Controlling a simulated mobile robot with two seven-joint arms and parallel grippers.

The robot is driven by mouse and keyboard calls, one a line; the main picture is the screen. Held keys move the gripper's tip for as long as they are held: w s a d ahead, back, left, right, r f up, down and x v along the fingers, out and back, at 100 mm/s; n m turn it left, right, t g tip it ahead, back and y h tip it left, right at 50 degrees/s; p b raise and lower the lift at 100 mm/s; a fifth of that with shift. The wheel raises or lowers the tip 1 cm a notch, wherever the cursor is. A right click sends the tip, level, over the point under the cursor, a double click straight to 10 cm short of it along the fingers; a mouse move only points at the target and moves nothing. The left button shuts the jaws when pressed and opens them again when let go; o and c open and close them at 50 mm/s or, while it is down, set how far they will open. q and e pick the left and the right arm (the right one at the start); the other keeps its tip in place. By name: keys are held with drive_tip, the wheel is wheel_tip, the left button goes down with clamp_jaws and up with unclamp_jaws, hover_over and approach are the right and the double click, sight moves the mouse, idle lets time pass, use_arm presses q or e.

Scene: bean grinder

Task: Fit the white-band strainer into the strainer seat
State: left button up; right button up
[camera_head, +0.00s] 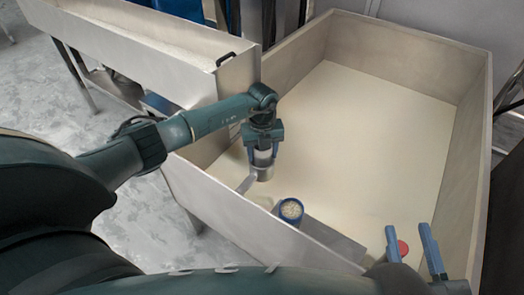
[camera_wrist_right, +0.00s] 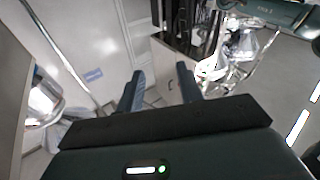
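My left gripper (camera_head: 263,149) points down inside the large bin in the head view. Its fingers are on both sides of a metal cup with a white band (camera_head: 263,157), which looks like the white-band strainer. The cup hangs upright, and a flat light-grey piece (camera_head: 246,184) shows at its lower left. I cannot tell whether the cup touches anything below. My right gripper (camera_head: 408,228) is open and empty at the lower right; its spread fingers also show in the right wrist view (camera_wrist_right: 159,90). I cannot make out the strainer seat clearly.
A blue-rimmed container (camera_head: 291,210) with pale contents stands beside a grey flat bar (camera_head: 335,240) near the bin's front wall. A round red thing (camera_head: 398,248) lies partly behind my right gripper. The bin's pale floor (camera_head: 370,140) is clear behind them. High walls (camera_head: 400,50) enclose it.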

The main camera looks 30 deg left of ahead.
use_arm(q)
drive_tip(key=o, duration=0.5)
drive_tip(key=shift+a+f, duration=0.1)
drive_tip(key=shift+o, duration=0.2)
drive_tip(key=shift+s, duration=0.1)
wheel_tip(320, 180, up, 13)
drive_tip(key=p, duration=0.4)
drive_tip(key=shift+r, duration=0.2)
use_arm(e)
drive_tip(key=shift+w+d+f+m+g+h, duration=0.1)
drive_tip(key=shift+d+f+m+g+h, duration=0.2)
drive_tip(key=shift+d+g+h, duration=0.25)
drive_tip(key=shift+d+f+m+g+h, duration=0.2)
drive_tip(key=shift+d+f+g+h, duration=0.1)
drive_tip(key=shift+g+h, duration=0.25)
use_arm(q)
drive_tip(key=shift+p, duration=0.3)
use_arm(e)
drive_tip(key=shift+r, duration=0.1)
